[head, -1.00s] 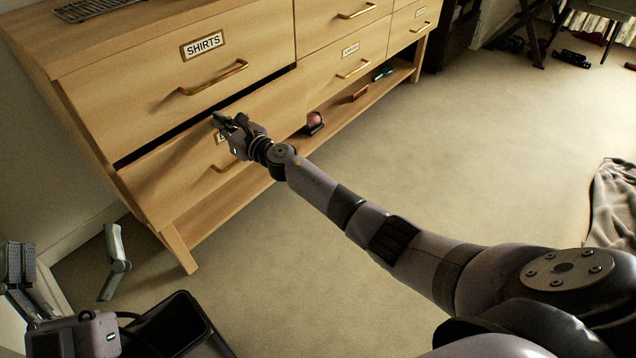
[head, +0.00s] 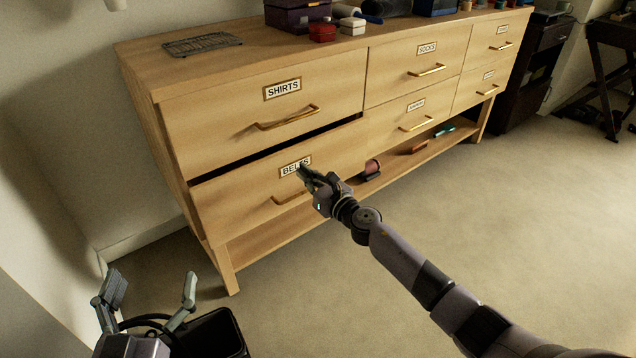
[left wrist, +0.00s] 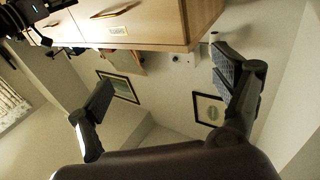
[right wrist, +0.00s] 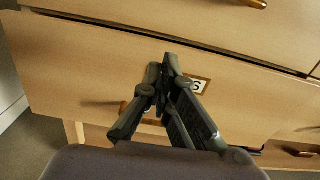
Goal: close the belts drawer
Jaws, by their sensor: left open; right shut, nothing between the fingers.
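The belts drawer (head: 240,201) is the lower left drawer of the wooden dresser. It stands out a little, with a dark gap above its front edge, under the shirts drawer (head: 220,128). My right gripper (head: 303,170) is shut and empty, its fingertips at the label of the belts drawer, partly covering it. In the right wrist view the shut fingers (right wrist: 170,62) are close to the drawer front (right wrist: 90,70); whether they touch it I cannot tell. The drawer's handle (head: 285,199) is partly behind the gripper. My left gripper (head: 150,290) is open and empty, low at the left, away from the dresser.
Several boxes, including a red one (head: 322,32), and a wire rack (head: 202,44) lie on the dresser top. The open shelf below holds small items such as a green one (head: 444,131). A black bin (head: 215,335) stands by my left gripper. The floor at the right is clear.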

